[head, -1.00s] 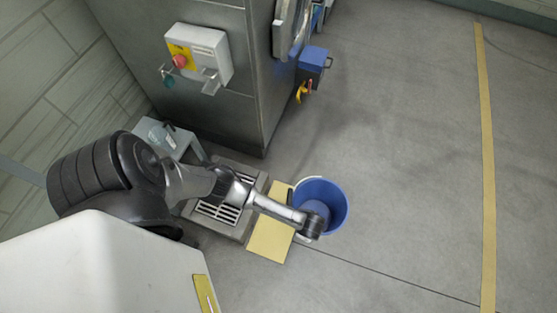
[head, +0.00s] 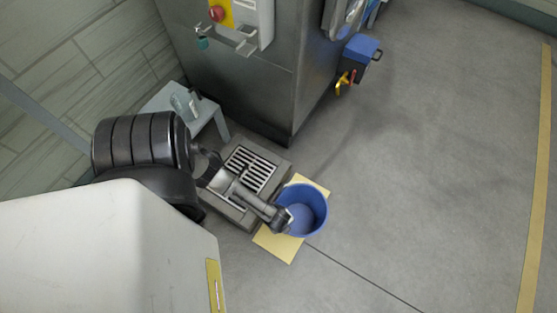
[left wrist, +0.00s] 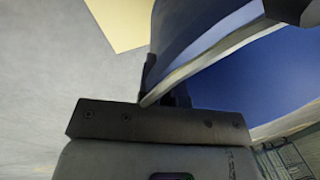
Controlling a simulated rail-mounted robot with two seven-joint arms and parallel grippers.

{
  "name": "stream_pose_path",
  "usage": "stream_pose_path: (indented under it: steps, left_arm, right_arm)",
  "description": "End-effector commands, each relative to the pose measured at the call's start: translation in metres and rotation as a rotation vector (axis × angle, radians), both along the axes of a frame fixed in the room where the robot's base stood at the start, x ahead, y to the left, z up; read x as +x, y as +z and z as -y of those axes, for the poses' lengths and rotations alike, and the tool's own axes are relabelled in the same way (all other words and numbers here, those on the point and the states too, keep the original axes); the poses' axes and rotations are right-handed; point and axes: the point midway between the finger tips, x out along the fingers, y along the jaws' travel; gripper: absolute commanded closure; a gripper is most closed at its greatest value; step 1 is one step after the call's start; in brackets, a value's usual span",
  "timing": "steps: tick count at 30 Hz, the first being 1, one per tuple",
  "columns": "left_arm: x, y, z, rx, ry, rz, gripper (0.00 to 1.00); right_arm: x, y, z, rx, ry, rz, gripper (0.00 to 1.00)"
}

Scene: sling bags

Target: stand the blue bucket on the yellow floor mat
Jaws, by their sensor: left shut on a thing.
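The blue bucket (head: 312,208) is upright, over the middle of the yellow floor mat (head: 277,244) in the head view, and hides part of it. I cannot tell whether its base touches the mat or hangs just above it. My left gripper (head: 285,220) is shut on the bucket's wall at the rim, on its left side. In the left wrist view the bucket's rim and blue wall (left wrist: 275,80) run between the fingers (left wrist: 165,90), and a corner of the mat (left wrist: 115,22) shows beyond. My right gripper is not in view.
A grated floor drain (head: 250,170) lies just left of the mat. A small grey table (head: 205,108) with bottles stands behind it, beside a large steel machine (head: 235,85). A blue box (head: 361,50) hangs on the machine's side. The floor to the right is clear.

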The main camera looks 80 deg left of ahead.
Motion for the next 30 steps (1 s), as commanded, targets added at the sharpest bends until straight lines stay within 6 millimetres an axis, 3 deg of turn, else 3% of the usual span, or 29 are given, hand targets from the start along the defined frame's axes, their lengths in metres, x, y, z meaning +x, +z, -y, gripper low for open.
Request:
stream_pose_path:
  steps: [1,9,16,25,30]
  left_arm:
    - [-0.003,-0.011,-0.010,0.002,-0.001,0.000,1.00]
    - [-0.010,-0.024,-0.036,0.001,-0.001,0.001,1.00]
    - [-0.011,-0.029,-0.039,-0.002,0.000,0.001,1.00]
    - [-0.011,-0.062,-0.039,-0.001,0.000,0.001,1.00]
    - [-0.011,-0.065,-0.039,0.000,0.000,0.001,1.00]
  right_arm:
    - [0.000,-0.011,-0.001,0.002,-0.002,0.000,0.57]
    - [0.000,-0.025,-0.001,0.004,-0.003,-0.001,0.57]
    - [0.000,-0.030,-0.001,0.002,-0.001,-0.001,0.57]
    - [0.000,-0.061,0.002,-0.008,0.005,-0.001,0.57]
    - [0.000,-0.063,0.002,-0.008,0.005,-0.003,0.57]
